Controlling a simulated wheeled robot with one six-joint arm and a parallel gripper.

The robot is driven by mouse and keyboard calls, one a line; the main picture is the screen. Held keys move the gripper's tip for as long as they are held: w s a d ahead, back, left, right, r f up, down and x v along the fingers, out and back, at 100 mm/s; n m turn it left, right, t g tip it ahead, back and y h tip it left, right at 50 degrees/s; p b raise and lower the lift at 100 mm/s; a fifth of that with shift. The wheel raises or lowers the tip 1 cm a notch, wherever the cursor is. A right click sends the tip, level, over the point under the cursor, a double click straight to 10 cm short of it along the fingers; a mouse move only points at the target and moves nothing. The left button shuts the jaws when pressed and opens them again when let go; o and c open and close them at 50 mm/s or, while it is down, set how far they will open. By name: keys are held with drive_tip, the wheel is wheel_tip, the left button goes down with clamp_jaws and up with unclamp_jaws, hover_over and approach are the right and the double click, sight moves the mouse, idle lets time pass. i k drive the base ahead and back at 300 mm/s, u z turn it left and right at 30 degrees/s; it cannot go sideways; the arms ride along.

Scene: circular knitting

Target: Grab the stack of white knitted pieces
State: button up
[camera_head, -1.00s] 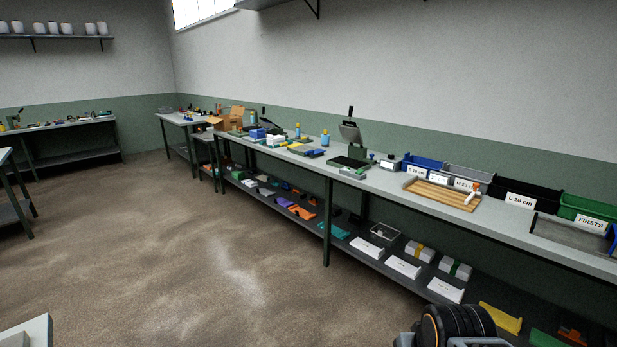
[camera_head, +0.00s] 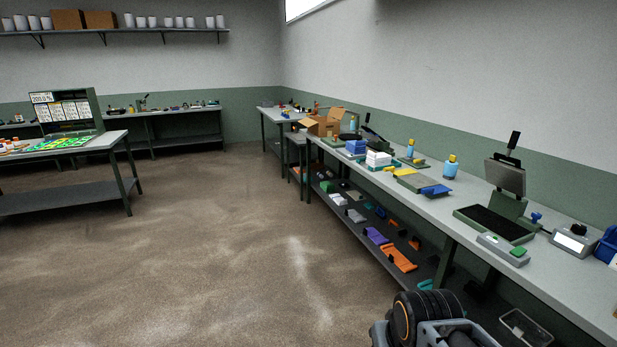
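A small stack of white pieces (camera_head: 378,158) lies on the long grey workbench at the right, towards its far end. It sits just right of a blue stack (camera_head: 355,147) and left of a yellow piece. At this distance I cannot tell whether the white pieces are knitted. Part of my arm shows at the bottom right, well short of the stack. My gripper's fingertips cannot be made out, so whether it is open or shut is not shown.
The long workbench (camera_head: 470,210) carries a press (camera_head: 505,190), spray bottles, a scale (camera_head: 573,240) and an open cardboard box (camera_head: 323,122). Its lower shelf holds coloured pieces, one orange (camera_head: 398,258). Another table (camera_head: 110,140) stands at left. The brown floor (camera_head: 220,250) between is clear.

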sight(373, 159)
drive_tip(key=u, duration=0.2)
drive_tip(key=i, duration=2.35)
drive_tip(key=z, duration=0.35)
drive_tip(key=i, duration=2.6)
drive_tip(key=z, duration=0.4)
